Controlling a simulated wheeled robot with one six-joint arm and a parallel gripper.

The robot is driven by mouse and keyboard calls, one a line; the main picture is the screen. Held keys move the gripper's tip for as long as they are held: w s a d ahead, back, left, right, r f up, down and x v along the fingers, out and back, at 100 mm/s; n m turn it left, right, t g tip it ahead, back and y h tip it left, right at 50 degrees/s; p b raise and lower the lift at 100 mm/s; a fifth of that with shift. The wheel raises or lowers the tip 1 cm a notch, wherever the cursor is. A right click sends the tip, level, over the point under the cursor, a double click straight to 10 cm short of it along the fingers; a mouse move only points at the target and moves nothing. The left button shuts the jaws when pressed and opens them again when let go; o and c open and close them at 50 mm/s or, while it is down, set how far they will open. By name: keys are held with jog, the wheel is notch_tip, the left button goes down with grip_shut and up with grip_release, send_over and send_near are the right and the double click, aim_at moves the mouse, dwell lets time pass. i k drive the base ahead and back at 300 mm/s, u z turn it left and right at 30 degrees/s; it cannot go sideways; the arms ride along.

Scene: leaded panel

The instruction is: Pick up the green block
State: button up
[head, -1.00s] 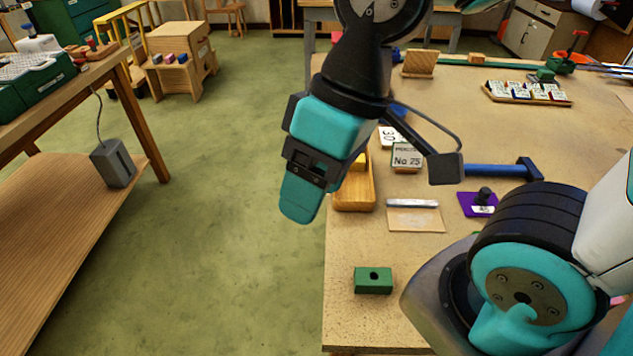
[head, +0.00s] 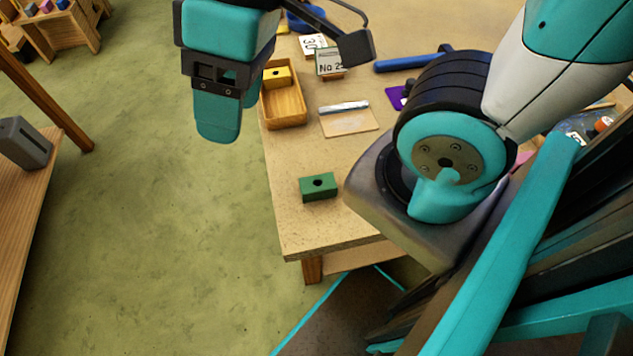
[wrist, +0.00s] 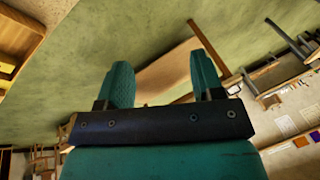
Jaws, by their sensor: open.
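The green block (head: 318,187) lies on the tabletop near the table's front left corner in the head view. It is a rectangular block with a dark round hole in its top. My gripper (head: 218,130) hangs to the upper left of the block, over the floor beyond the table's left edge, apart from the block. In the wrist view the two teal fingers of my gripper (wrist: 160,75) stand apart with nothing between them. The green block does not show in the wrist view.
A wooden tray (head: 291,122) with a yellow block (head: 277,76) stands behind the green block. A tan card (head: 349,122), a numbered sign (head: 330,62) and a blue tool (head: 408,63) lie further back. The tabletop around the green block is clear.

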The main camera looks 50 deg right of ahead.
aim_at(322, 186)
jog(key=z, duration=0.95)
jog(key=k, duration=0.95)
jog(key=u, duration=1.45)
